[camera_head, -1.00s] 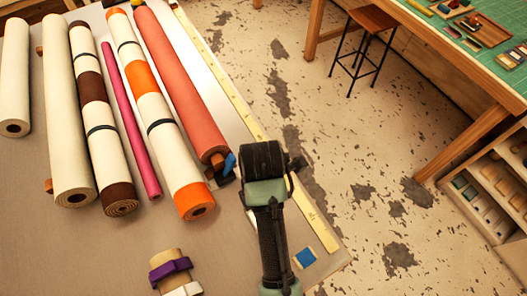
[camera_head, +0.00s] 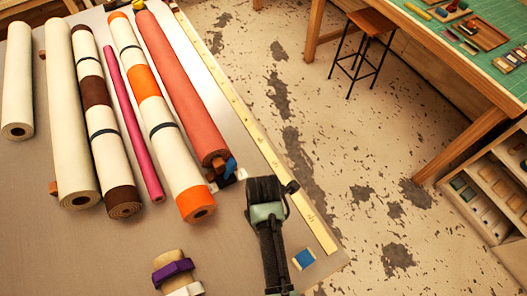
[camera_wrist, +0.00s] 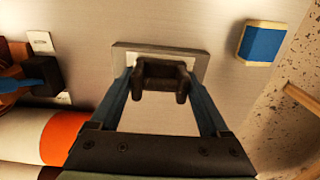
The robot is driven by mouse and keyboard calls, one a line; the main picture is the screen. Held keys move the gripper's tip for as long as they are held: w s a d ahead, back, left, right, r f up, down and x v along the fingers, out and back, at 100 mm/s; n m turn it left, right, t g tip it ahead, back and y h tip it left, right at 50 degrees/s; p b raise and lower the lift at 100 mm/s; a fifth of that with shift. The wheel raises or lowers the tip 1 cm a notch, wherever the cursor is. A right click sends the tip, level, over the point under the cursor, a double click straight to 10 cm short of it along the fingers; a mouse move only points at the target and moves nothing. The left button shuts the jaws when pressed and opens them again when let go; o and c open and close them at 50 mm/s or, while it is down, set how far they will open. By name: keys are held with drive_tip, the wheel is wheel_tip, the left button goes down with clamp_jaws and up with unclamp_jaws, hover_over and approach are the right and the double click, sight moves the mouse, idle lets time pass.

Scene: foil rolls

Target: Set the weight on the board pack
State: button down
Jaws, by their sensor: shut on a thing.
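In the wrist view, my gripper (camera_wrist: 160,76) has its two fingers on either side of a dark blocky thing with two short prongs, which I take to be the weight (camera_wrist: 161,72). A pale grey slab with a raised-looking edge, probably the board pack (camera_wrist: 125,50), shows behind and around it. Whether the weight touches the slab cannot be told. In the head view my dark wrist hides the fingers, the weight and the slab, low over the table (camera_head: 225,255) near its right edge.
Several long rolls, including a coral one (camera_head: 180,85) and an orange-banded one (camera_head: 160,120), lie left of my arm. A dark block with a blue part (camera_wrist: 40,72) is beside the roll ends. A blue block (camera_head: 304,258) lies near the table corner, a purple-strapped piece (camera_head: 172,272) in front.

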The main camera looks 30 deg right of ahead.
drive_tip(key=shift+f, duration=0.1)
unclamp_jaws()
wheel_tip(320, 180, up, 12)
drive_tip(key=b, duration=0.1)
idle(0.5)
drive_tip(key=shift+r, duration=0.2)
